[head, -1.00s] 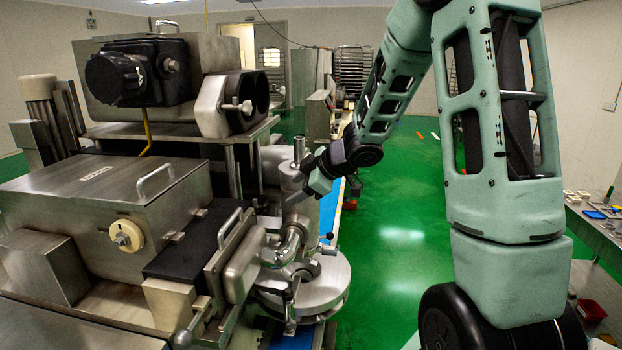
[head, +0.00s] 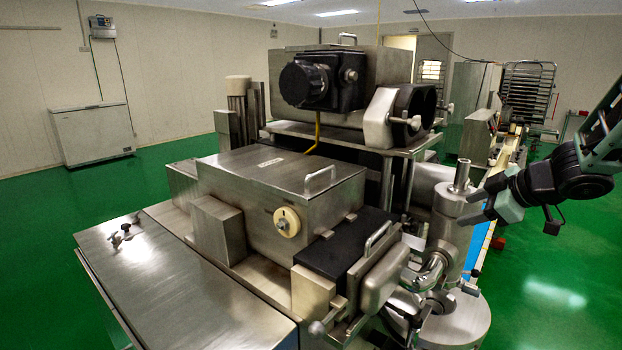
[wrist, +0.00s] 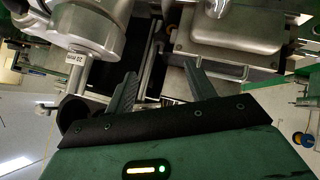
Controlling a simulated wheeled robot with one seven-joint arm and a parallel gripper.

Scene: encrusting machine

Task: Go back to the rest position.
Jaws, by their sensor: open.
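My gripper (head: 468,207) is at the right in the head view, with its fingers pointing left. It is in front of or beside the upright metal cylinder (head: 448,235) of the encrusting machine; I cannot tell whether it touches it. In the wrist view my gripper (wrist: 160,76) shows two dark fingers spread apart with nothing held between them. Metal machine parts lie beyond the fingers there. The machine's steel housing (head: 260,200) fills the middle of the head view.
A flat steel table top (head: 180,285) is at the front left. A white chest freezer (head: 92,133) stands by the back left wall. A rack (head: 527,90) stands at the back right. Green floor (head: 545,290) is clear right of the machine.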

